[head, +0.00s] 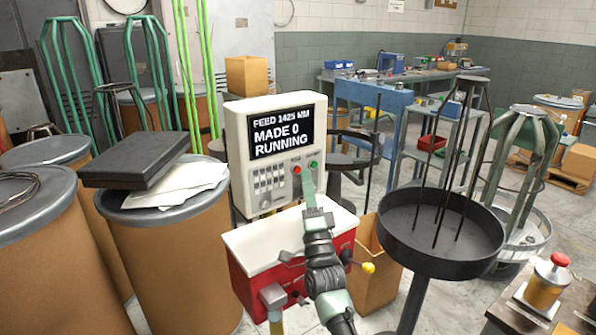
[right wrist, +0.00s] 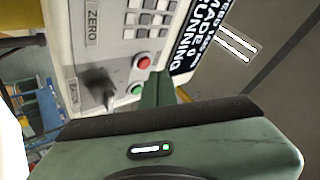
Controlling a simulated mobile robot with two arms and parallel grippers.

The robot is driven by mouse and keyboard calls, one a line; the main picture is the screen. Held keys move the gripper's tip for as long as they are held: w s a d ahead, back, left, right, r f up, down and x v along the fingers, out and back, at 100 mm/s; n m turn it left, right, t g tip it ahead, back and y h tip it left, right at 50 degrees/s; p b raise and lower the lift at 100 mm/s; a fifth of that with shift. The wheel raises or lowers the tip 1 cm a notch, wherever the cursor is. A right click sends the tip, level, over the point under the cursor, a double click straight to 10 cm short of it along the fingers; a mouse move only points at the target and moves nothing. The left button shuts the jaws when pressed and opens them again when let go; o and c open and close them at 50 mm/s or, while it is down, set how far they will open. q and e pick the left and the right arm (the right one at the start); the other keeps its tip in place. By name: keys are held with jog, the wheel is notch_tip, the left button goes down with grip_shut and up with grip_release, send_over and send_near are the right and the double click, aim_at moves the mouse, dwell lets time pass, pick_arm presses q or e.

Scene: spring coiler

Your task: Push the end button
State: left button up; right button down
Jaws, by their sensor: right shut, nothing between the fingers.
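The white control box (head: 240,130) stands behind a red-and-white cabinet. Its screen (head: 281,134) reads "FEED 1425 MM, MADE 0, RUNNING". A red button (head: 297,170) and a green button (head: 313,164) sit below the screen; the wrist view shows the red button (right wrist: 143,62) and the green button (right wrist: 137,90) too. I cannot read which is the end button. My right gripper (head: 307,178) is shut and empty, its tips at the panel just under the buttons. In the wrist view its fingers (right wrist: 160,88) are close beside the green button; contact is unclear. My left gripper is out of view.
The red cabinet (head: 245,283) with a white top is below my right arm. A black round tray (head: 400,215) with upright rods stands to the right. Drums (head: 165,260) and a dark box (head: 135,158) crowd the left. A black knob (right wrist: 98,84) projects from the panel.

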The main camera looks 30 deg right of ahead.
jog(key=shift+w+y, duration=0.1)
jog(key=shift+y, duration=0.2)
jog(key=shift+w, duration=0.35)
jog(key=shift+w+a+b, duration=0.1)
jog(key=shift+w+b, duration=0.25)
jog(key=shift+b, duration=0.15)
jog(key=shift+s, duration=0.1)
dwell(0.5)
jog(key=shift+s+p, duration=0.4)
jog(key=shift+s, duration=0.3)
jog(key=s, duration=0.1)
jog(key=s+p, duration=0.1)
jog(key=s, duration=0.1)
jog(key=s+p, duration=0.1)
jog(key=s, duration=0.1)
jog(key=shift+d, duration=0.25)
